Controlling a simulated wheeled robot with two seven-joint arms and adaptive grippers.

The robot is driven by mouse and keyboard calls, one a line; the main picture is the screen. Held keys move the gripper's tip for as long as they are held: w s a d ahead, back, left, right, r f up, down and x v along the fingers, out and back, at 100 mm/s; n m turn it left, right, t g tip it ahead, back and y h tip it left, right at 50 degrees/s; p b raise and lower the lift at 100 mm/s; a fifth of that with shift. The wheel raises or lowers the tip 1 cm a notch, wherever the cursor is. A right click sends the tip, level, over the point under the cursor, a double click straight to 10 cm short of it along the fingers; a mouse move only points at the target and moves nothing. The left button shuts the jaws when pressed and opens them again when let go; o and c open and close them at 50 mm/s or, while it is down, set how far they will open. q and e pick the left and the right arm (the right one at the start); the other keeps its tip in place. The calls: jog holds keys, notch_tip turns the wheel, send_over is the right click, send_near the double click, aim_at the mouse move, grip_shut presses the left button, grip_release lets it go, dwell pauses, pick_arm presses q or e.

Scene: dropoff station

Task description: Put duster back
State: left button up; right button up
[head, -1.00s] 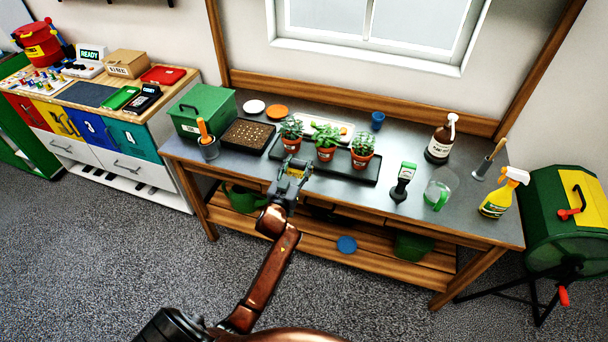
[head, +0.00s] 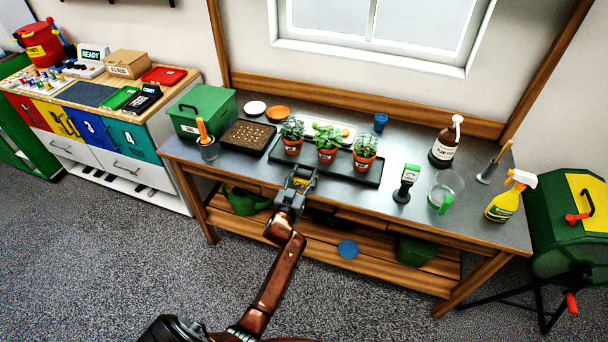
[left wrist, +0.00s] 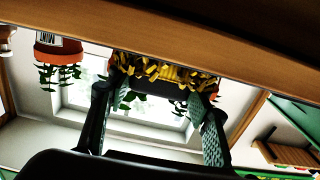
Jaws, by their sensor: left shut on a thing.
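My left gripper (head: 300,179) is in front of the workbench's front edge, below the potted plants in the head view. It is shut on a small yellow and dark bristly thing, which looks like the duster (left wrist: 165,73). A grey cup (head: 208,150) with an orange-handled tool stands at the bench's left. A grey holder (head: 487,172) with an upright handle stands at its right end. My right gripper is not in view.
Three potted plants stand on a black tray (head: 372,180) near the bench's front edge (head: 400,216). A seed tray (head: 247,136), green box (head: 203,112), black stamp (head: 405,185), clear jug (head: 445,187) and yellow spray bottle (head: 505,203) stand around them.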

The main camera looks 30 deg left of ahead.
pick_arm(q)
jog(key=o, duration=1.1)
jog(key=shift+f, duration=0.1)
jog(key=p+v, duration=0.2)
jog(key=v, duration=1)
